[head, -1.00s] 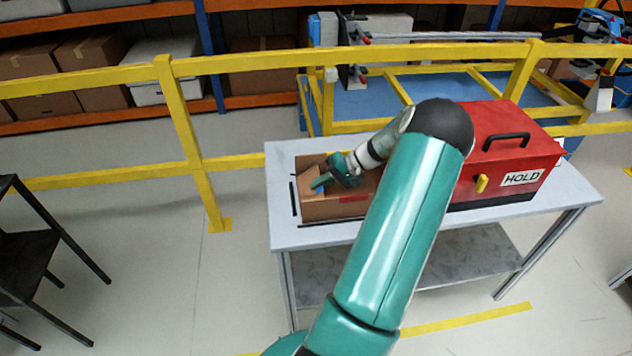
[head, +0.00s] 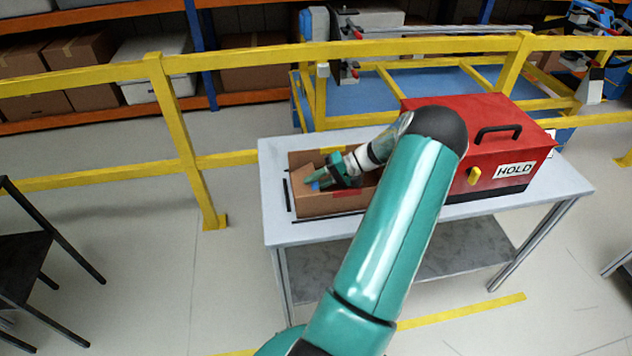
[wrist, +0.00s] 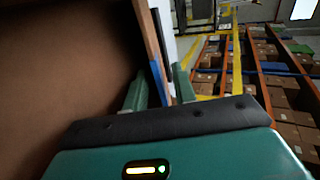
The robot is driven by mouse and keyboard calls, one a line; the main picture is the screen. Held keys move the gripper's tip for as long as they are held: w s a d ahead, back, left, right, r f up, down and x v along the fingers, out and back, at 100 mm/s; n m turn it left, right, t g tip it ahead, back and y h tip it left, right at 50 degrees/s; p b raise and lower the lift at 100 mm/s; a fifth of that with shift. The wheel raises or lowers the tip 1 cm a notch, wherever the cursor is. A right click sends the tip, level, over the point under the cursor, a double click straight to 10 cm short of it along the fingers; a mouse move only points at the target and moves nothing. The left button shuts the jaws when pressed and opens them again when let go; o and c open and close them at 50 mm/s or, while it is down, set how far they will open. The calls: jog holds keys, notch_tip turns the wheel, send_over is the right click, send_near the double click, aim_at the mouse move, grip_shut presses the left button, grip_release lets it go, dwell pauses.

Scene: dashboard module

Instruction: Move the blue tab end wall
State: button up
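A brown cardboard box (head: 325,205) stands on the left of the grey-white table. Its end wall shows edge-on in the wrist view (wrist: 152,45), with a blue tab (wrist: 157,72) on it. The blue tab also shows as a small blue patch in the head view (head: 315,186). My gripper (head: 316,182) reaches down into the box's left end. In the wrist view my gripper's fingers (wrist: 159,82) stand either side of the end wall at the tab. A gap shows on the right side; contact on the left side is unclear.
A red case (head: 490,150) marked HOLD stands on the table (head: 275,160) right of the box. Yellow railing (head: 250,65) runs behind the table. A black chair (head: 30,260) stands at the left. My arm hides part of the table and box.

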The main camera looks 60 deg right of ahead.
jog(key=v, duration=0.7)
jog(key=shift+s+d+r, duration=0.1)
jog(key=shift+s+d, duration=0.05)
jog(key=shift+d, duration=0.05)
